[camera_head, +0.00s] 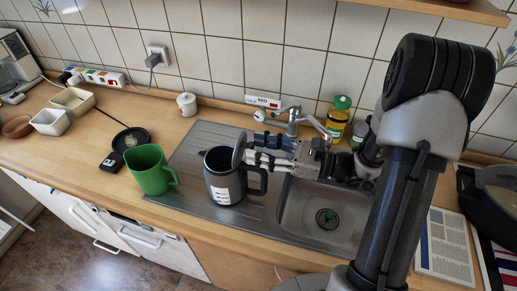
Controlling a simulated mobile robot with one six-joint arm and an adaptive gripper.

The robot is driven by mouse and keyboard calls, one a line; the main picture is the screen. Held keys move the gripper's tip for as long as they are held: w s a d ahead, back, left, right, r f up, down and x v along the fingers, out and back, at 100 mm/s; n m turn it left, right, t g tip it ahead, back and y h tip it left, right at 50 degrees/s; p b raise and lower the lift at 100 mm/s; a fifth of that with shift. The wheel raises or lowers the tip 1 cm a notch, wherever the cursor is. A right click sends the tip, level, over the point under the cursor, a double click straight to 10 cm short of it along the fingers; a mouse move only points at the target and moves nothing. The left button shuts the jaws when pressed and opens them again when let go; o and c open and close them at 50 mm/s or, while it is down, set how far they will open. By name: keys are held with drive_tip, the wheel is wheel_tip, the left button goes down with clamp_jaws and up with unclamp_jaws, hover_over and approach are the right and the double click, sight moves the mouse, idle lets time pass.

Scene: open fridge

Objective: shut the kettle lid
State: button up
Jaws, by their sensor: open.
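The dark grey kettle (224,186) stands upright on the ribbed metal drainboard, its handle to the right and a white label on its side. Its lid (239,149) is raised, standing nearly upright at the handle side of the rim. My gripper (255,149) is open and reaches in from the right above the handle. Its fingertips are right beside the back of the raised lid; I cannot tell whether they touch it.
A green jug (151,170) stands left of the kettle. The sink (333,208) and tap (294,119) are to the right. Bottles (338,117) stand behind my arm. A round black base (131,139), white containers (50,121) and a small white pot (187,104) are on the left.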

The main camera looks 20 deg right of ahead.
drive_tip(key=shift+w+a, duration=0.25)
drive_tip(key=shift+a, duration=0.1)
drive_tip(key=shift+c, duration=0.2)
clamp_jaws()
idle(0.5)
